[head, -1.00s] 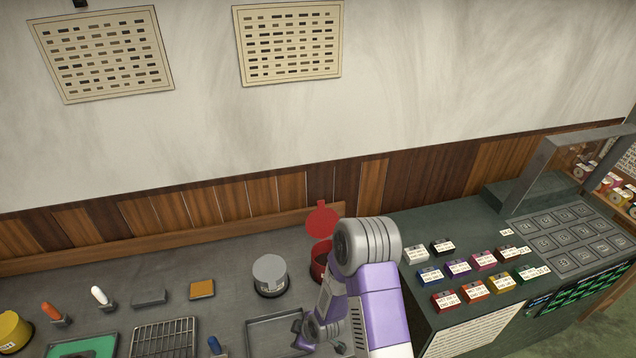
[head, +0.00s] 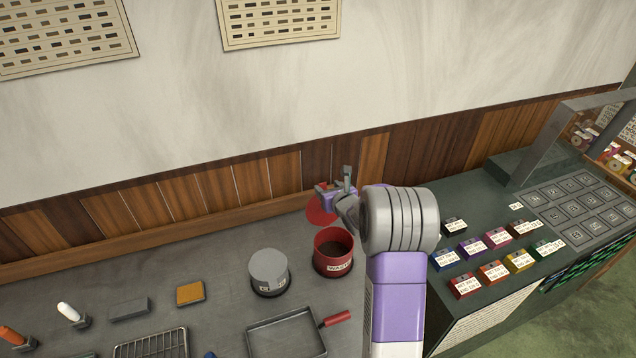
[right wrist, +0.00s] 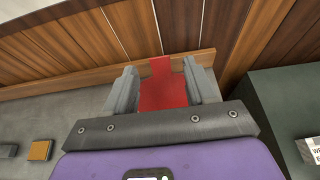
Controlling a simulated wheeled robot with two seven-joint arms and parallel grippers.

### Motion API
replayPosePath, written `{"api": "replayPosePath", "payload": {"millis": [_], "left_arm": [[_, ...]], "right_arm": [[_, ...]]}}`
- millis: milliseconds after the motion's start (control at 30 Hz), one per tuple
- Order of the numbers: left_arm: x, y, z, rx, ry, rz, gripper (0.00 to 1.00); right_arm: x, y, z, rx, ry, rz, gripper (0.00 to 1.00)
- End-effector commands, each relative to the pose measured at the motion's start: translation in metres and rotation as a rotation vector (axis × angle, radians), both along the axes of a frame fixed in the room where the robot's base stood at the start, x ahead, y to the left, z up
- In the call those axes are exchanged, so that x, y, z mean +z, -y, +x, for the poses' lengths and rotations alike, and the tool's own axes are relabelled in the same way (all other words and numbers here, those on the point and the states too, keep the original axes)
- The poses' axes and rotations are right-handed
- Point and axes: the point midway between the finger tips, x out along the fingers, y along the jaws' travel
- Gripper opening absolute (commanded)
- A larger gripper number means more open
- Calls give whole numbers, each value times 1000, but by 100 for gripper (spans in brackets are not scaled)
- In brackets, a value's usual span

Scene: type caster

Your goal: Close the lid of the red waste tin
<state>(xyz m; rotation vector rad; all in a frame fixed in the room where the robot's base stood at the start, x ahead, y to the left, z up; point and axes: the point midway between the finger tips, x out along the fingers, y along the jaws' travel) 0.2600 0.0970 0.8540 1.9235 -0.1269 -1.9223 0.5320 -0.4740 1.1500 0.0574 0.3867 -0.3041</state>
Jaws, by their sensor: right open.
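The red waste tin (head: 333,258) stands on the grey bench, left of my right forearm, with its dark inside showing. Its round red lid (head: 317,212) is open, standing up at the back of the tin, partly hidden by my right gripper. My right gripper (head: 335,184) is open at the lid. In the right wrist view, the red lid (right wrist: 163,92) shows between the two grey fingers of my gripper (right wrist: 162,84). I cannot tell whether they touch it. My left gripper is not in view.
A grey-lidded tin (head: 269,271) stands left of the red tin. A shallow metal tray (head: 262,326) with a red handle lies in front. A wooden back strip (head: 230,215) runs along the wall behind. A green counter (head: 480,215) with coloured boxes is at right.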

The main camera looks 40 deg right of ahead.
Motion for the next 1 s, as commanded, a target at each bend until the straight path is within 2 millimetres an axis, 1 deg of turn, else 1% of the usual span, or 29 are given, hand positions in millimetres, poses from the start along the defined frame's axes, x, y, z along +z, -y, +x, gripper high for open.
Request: {"api": "replayPosePath", "payload": {"millis": [300, 433, 600, 867, 900, 967, 1000], "left_arm": [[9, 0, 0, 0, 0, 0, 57], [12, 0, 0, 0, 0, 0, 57], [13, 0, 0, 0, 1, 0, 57], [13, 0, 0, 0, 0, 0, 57], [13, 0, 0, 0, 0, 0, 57], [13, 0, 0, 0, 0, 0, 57], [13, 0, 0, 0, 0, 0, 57]], "right_arm": [[-17, 12, 39, 1, -3, -1, 55], [-23, 16, 53, 1, -2, 1, 55], [-27, 19, 61, 1, -2, 2, 55], [-28, 19, 63, 0, -1, 3, 55], [-28, 19, 63, 0, -1, 3, 54], [-28, 19, 63, 0, -1, 3, 45], [-28, 19, 63, 0, -1, 3, 38]]}}
